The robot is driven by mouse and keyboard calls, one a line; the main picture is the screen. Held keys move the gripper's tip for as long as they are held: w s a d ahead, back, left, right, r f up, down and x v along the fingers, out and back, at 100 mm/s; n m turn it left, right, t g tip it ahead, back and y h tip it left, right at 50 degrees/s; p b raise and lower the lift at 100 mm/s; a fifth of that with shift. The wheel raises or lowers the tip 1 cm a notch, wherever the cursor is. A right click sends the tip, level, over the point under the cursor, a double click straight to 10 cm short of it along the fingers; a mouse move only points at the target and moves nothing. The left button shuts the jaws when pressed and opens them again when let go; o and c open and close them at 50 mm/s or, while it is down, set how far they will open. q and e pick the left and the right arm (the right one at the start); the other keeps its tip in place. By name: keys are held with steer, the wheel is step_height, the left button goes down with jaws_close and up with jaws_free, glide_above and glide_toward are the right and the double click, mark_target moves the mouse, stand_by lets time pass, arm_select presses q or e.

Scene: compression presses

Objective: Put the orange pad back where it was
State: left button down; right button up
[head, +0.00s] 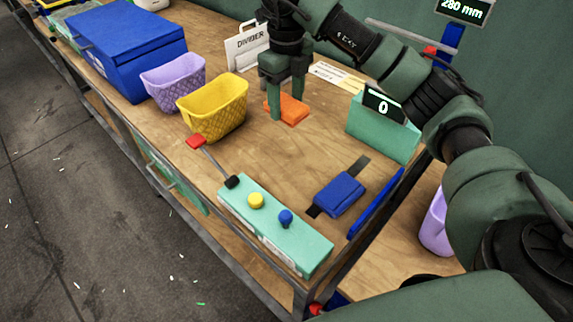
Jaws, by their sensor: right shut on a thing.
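The orange pad (293,112) lies flat at table height on the wooden workbench, behind and to the right of the yellow basket. My right gripper (286,108) points down over it, its green fingers at the pad. The fingers are shut on the pad, and the near finger hides part of its left side. I cannot tell whether the pad touches the bench. My left gripper is not in view.
A yellow basket (213,108), lilac basket (174,82) and blue box (125,45) stand left. A green control box (275,228) with a red-tipped lever is in front. A blue block (339,194) and green display unit (383,132) stand right. Bare bench lies between.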

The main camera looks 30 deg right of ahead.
step_height(320, 180, down, 8)
steer(key=b, duration=0.1)
glide_above(287, 168)
step_height(287, 168, down, 6)
steer(key=shift+r+p, duration=0.1)
steer(key=shift+p, duration=0.3)
step_height(287, 168, down, 5)
steer(key=shift+f, duration=0.1)
steer(key=shift+f, duration=0.15)
steer(key=o, duration=1.3)
